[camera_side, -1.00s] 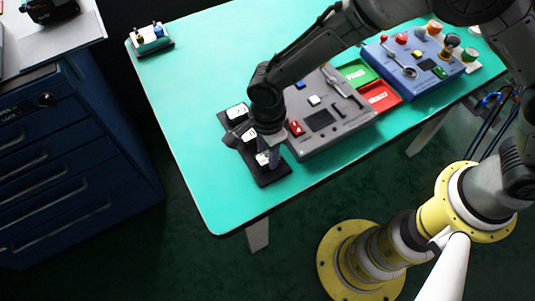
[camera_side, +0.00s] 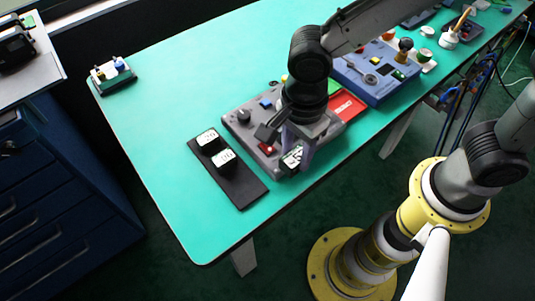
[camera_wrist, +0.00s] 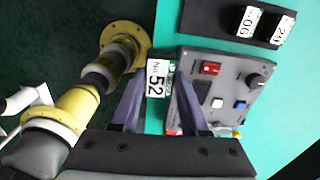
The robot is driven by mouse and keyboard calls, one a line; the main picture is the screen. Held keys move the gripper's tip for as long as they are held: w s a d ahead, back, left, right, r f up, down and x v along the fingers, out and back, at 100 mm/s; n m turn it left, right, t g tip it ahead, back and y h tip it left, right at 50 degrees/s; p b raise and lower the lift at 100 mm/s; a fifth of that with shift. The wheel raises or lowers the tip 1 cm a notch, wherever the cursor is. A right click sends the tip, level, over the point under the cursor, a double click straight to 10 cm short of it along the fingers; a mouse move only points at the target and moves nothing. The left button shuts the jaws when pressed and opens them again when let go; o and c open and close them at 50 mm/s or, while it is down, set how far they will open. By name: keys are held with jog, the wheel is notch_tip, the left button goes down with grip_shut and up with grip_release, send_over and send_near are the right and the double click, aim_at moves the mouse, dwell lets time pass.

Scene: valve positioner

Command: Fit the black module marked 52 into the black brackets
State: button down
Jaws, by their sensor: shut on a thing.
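In the wrist view the module's white label (camera_wrist: 156,78) reads "No 52" and sits between the fingertips of my gripper (camera_wrist: 160,86). I cannot tell whether the module touches the box.
A black rack (camera_side: 244,190) beside the box holds two labelled modules, one marked 06 (camera_wrist: 248,22). A red and green tray (camera_side: 346,106) and a blue control box (camera_side: 375,83) stand farther right.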

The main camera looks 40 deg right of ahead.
jog(key=shift+s+d+r, duration=0.45)
jog(key=shift+s+d, duration=0.25)
jog(key=w+d+f, duration=0.3)
jog(key=w+d, duration=0.9)
jog(key=d, duration=0.4)
jog(key=shift+f, duration=2.65)
jog(key=shift+f, duration=0.6)
jog(key=c, duration=0.7)
grip_release()
